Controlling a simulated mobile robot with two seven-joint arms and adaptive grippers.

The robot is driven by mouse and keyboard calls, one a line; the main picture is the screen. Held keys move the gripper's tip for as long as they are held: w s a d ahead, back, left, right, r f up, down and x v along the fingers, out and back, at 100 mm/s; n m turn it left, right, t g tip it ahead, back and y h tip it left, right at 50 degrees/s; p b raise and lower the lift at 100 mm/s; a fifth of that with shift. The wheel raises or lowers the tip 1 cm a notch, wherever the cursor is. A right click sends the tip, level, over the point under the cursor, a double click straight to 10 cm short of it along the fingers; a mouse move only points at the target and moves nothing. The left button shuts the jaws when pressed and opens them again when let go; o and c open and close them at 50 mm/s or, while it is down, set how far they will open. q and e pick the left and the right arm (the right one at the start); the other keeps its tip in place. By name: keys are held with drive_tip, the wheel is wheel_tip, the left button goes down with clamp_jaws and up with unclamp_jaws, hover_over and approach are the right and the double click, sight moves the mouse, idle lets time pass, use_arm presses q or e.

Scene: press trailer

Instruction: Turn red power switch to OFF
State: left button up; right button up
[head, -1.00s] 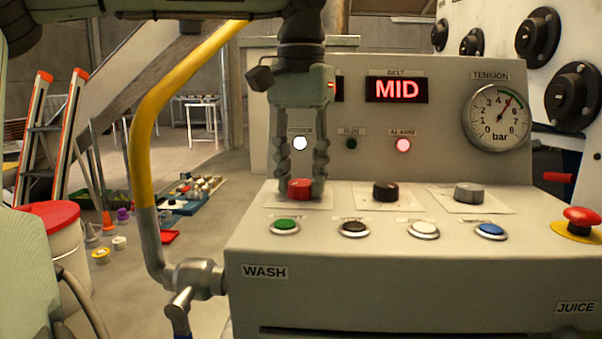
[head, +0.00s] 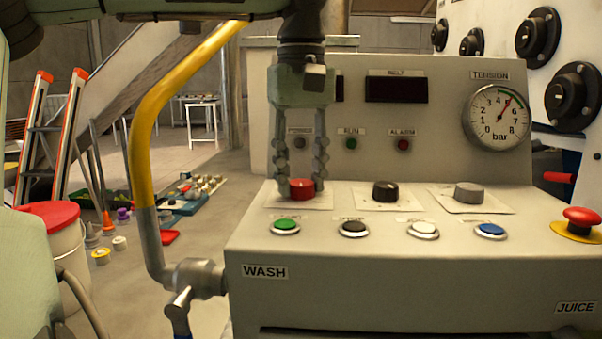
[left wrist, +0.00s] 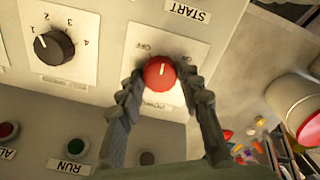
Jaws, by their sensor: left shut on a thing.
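The red power switch (head: 301,188) sits on its white plate at the left of the panel's sloping top. My left gripper (head: 301,184) points down over it, with its two fingers closed on either side of the knob. In the left wrist view the red knob (left wrist: 159,72) lies between the fingertips, and its white mark runs roughly along the picture's vertical. OFF and ON lettering is partly visible on the plate. The belt display (head: 397,89) is dark, and the power lamp (head: 300,143) is unlit. My right gripper is not in view.
A black selector knob (head: 385,191) and a grey knob (head: 468,193) stand to the right. Green (head: 285,226), black, white and blue buttons line the front. A red emergency stop (head: 581,216) is at the far right. A yellow pipe (head: 150,120) rises at the left.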

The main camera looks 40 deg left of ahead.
sight(301, 182)
use_arm(q)
drive_tip(key=n, duration=0.4)
drive_tip(key=shift+n, duration=2.1)
drive_tip(key=o, duration=1.2)
drive_tip(key=shift+c, duration=0.2)
wheel_tip(301, 182, up, 12)
